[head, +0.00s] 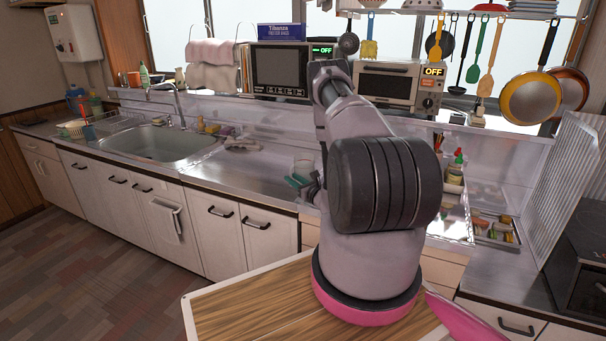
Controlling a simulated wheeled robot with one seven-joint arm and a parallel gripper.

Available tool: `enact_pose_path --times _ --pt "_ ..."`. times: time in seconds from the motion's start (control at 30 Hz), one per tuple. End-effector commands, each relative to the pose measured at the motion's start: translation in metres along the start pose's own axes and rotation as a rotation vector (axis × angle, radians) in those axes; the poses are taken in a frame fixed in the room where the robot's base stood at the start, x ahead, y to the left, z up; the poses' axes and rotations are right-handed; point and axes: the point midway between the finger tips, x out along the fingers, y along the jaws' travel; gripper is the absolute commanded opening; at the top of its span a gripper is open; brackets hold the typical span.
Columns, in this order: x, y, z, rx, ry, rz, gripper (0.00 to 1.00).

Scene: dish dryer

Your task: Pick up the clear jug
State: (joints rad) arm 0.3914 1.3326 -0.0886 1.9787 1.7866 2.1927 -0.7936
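A small clear vessel (303,167), which looks like the clear jug, stands on the counter in the head view, just left of my arm. A teal piece shows at its lower left; I cannot tell what it belongs to. My gripper (309,186) is mostly hidden behind my own arm, with only a small part showing close to the vessel. I cannot tell whether its fingers touch the vessel or how wide they are.
The steel counter (240,172) is mostly clear left of the vessel, up to the sink (160,143). A microwave (280,70) and a toaster oven (390,85) stand on the shelf behind. Bottles (455,168) and a tray of small items (492,230) are at right.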

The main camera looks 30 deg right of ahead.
Motion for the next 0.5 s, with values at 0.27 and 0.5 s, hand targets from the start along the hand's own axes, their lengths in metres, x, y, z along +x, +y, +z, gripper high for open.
enact_pose_path --times 0.27,0.5 --pt "0.040 0.002 0.000 -0.002 -0.002 0.003 0.30" --pt "0.048 0.001 0.000 0.001 0.000 0.001 0.30"
